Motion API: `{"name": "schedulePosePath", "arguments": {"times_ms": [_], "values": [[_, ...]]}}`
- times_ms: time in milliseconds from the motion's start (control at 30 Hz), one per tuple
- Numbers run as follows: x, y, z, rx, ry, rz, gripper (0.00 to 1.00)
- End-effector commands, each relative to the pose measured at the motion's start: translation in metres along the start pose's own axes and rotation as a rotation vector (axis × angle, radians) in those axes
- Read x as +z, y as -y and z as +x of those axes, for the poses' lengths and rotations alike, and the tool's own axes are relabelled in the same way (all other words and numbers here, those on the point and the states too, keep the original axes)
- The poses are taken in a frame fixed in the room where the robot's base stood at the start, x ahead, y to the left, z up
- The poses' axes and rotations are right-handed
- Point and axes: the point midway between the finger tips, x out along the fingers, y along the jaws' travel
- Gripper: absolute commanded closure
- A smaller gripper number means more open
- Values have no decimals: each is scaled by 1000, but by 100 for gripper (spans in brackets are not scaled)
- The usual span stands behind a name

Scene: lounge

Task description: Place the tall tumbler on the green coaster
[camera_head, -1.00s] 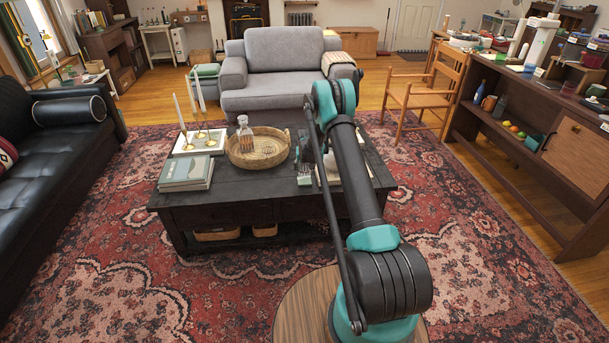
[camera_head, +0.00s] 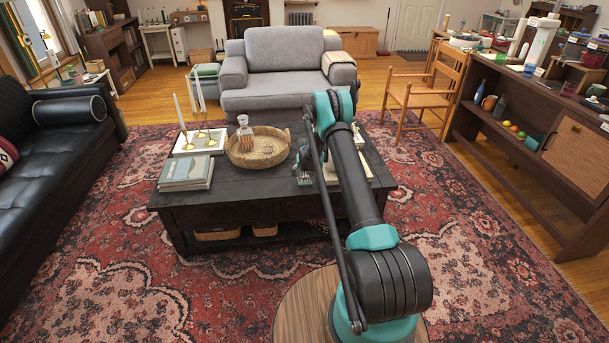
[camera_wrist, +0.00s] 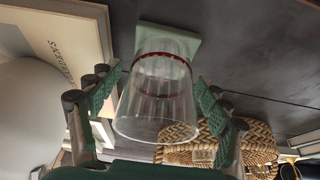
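The tall tumbler (camera_wrist: 155,108) is clear glass with a red band near its far end, seen close up in the wrist view. It is between the two fingers of my gripper (camera_wrist: 158,98), with a visible gap on each side. The green coaster (camera_wrist: 187,44) lies on the dark table at the tumbler's far end. The tumbler's base overlaps it in the picture and seems to rest on it; exact contact cannot be told.
The dark coffee table (camera_head: 245,190) also holds a woven tray (camera_head: 240,160) with a decanter (camera_head: 244,133), books (camera_head: 186,173) and candlesticks on a white tray (camera_head: 199,143). The wrist view shows a book (camera_wrist: 62,38) at left and wicker (camera_wrist: 190,153) below. Bare tabletop lies ahead of the woven tray.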

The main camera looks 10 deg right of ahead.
Motion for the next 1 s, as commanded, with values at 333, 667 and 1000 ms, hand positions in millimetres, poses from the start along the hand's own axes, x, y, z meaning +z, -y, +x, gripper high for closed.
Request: {"name": "schedulePosePath", "arguments": {"times_ms": [333,667,1000], "values": [[-1,0,-8,0,0,0,22],[-1,0,-62,0,0,0,22],[-1,0,-112,0,0,0,22]]}}
